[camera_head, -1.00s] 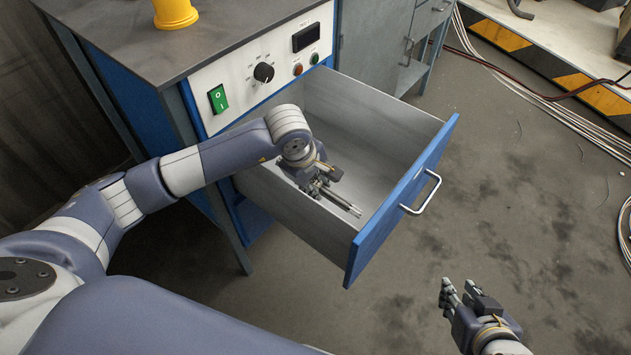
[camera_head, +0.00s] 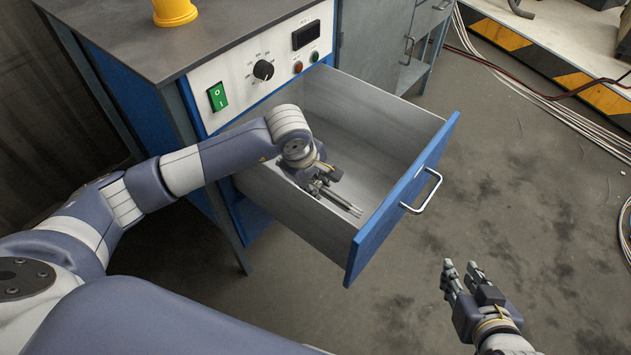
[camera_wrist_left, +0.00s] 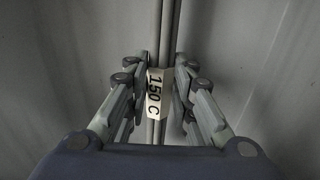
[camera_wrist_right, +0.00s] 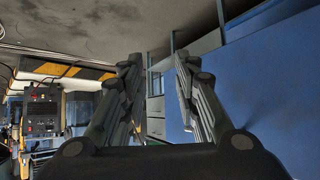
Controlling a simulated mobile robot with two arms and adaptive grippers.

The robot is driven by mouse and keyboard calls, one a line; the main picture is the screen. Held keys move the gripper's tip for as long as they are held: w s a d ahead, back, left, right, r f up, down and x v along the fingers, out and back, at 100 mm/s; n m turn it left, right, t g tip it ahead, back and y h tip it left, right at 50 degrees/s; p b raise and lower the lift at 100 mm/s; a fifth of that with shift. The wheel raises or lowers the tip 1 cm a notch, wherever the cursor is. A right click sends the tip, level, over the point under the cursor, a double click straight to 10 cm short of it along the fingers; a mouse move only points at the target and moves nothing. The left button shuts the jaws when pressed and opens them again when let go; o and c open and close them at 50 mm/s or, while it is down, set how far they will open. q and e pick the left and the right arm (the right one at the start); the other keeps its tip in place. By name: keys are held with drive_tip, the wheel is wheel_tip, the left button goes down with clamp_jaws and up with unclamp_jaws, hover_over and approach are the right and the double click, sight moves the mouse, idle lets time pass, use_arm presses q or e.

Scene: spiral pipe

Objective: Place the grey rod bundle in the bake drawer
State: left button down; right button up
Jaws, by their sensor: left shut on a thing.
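The bake drawer (camera_head: 377,143) is pulled open, with grey inner walls and a blue front with a bar handle. My left gripper (camera_head: 322,188) is down inside the drawer, near its front left side. In the left wrist view my left gripper (camera_wrist_left: 158,92) is shut on the grey rod bundle (camera_wrist_left: 167,25), around a tag reading "150 C". The rod ends (camera_head: 345,204) stick out past the fingers toward the drawer front. Whether the rods touch the drawer floor is hard to tell. My right gripper (camera_head: 461,277) is open and empty, outside the drawer at lower right.
The oven cabinet (camera_head: 150,40) carries a panel with a green switch (camera_head: 217,97) and a black knob (camera_head: 263,71). A yellow object (camera_head: 175,11) stands on top. Cables (camera_head: 545,98) lie on the floor at right. The floor around the drawer front is clear.

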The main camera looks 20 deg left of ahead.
use_arm(q)
drive_tip(key=shift+f, duration=0.15)
drive_tip(key=c, duration=1.4)
unclamp_jaws()
drive_tip(key=shift+o, duration=0.2)
use_arm(e)
drive_tip(key=shift+w+a+r+t, duration=0.4)
drive_tip(key=shift+w+r+t, duration=0.1)
drive_tip(key=shift+w+r, duration=0.2)
use_arm(q)
drive_tip(key=shift+r+p, duration=0.55)
drive_tip(key=shift+r, duration=0.15)
drive_tip(key=p+v, duration=0.2)
drive_tip(key=v, duration=0.9)
drive_tip(key=shift+s+r, duration=0.2)
drive_tip(key=shift+r, duration=0.15)
use_arm(e)
drive_tip(key=s+d+f+g, duration=0.2)
drive_tip(key=s+f+g, duration=0.1)
drive_tip(key=s, duration=0.3)
drive_tip(key=s+d+f+g+h, duration=0.1)
drive_tip(key=s+d+f+g, duration=0.1)
drive_tip(key=s, duration=0.5)
drive_tip(key=shift+s+d+f+g+h, duration=0.25)
drive_tip(key=shift+f+g, duration=0.25)
drive_tip(key=shift+g, duration=0.8)
drive_tip(key=shift+w, duration=0.1)
